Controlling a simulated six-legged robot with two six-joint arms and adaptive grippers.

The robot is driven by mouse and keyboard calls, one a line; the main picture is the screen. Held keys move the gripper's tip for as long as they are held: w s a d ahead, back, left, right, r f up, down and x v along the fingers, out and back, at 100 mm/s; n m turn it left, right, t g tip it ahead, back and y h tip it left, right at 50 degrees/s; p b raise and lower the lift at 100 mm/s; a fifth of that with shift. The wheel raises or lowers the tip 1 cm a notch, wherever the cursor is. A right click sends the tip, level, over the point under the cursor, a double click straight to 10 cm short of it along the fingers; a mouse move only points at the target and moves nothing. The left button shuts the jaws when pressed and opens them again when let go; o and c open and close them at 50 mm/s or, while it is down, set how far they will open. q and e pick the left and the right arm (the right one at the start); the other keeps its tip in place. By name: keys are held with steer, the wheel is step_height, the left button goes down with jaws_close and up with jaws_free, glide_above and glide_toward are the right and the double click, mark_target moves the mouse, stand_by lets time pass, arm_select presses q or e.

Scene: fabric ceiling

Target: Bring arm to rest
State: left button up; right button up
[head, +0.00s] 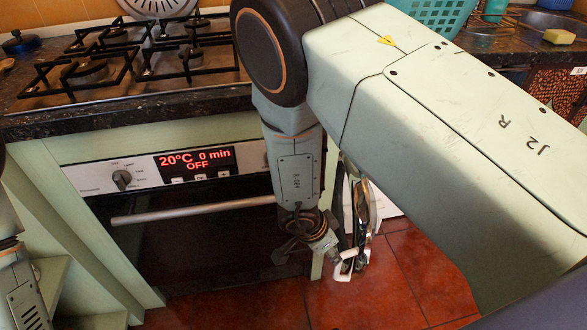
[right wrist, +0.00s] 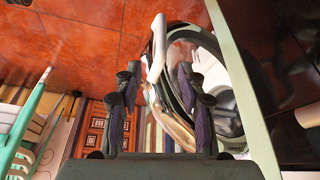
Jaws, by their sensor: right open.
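My right arm comes in from the right across the head view and bends down in front of the oven's right side. In the right wrist view the fingers of my right gripper (right wrist: 158,82) stand apart. The same door shows nearly edge-on in the head view (head: 362,212), just right of the gripper. Part of my left arm shows at the left edge; its gripper is out of frame.
The oven (head: 200,240) with a long bar handle stands left of my right gripper, its display reading OFF. Above it is a gas hob (head: 110,65) on a dark counter. A teal basket (head: 432,15) stands at the back. Red floor tiles (head: 400,270) are open below.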

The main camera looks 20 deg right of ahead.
steer(key=s+d+n+t+h, duration=0.1)
steer(key=s+d+n+t, duration=0.1)
steer(key=s+d+n, duration=0.6)
steer(key=s+a+f+n+g+y, duration=0.1)
steer(key=s+a+n+y, duration=0.1)
steer(key=s, duration=0.5)
steer(key=s+a+f+n+g+y, duration=0.1)
steer(key=s+a+n+y, duration=0.2)
steer(key=s, duration=0.5)
steer(key=shift+s+a+n+g+p, duration=0.3)
steer(key=shift+a+n+g+p, duration=0.15)
steer(key=shift+n, duration=0.65)
steer(key=shift+o, duration=0.4)
